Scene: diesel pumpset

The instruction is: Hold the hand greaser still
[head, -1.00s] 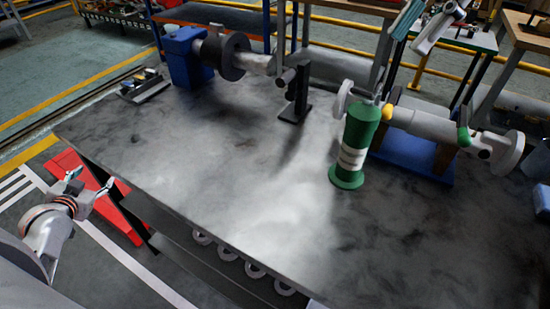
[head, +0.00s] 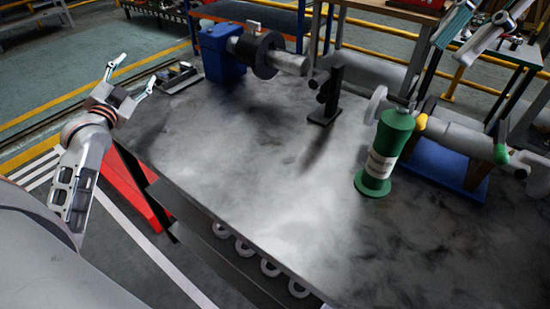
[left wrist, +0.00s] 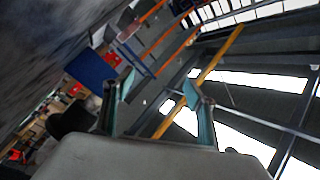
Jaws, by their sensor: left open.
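The green hand greaser (head: 385,150), with a white label band and a metal top, stands upright on the dark bench (head: 270,150), right of its middle. My left gripper (head: 131,78) is open and empty, out past the bench's left edge and well apart from the greaser. Its two spread fingers also show in the left wrist view (left wrist: 160,100), with nothing between them and no greaser visible there. Teal and pale finger-like parts (head: 470,38) at the top right look like my right gripper; they are partly cut off, and their opening is unclear.
A blue vise-like stand (head: 222,55) holds a dark round part at the back left. A small black stand (head: 326,95) is left of the greaser. A pale shaft on a blue base (head: 440,168) lies close to its right. The front middle of the bench is clear.

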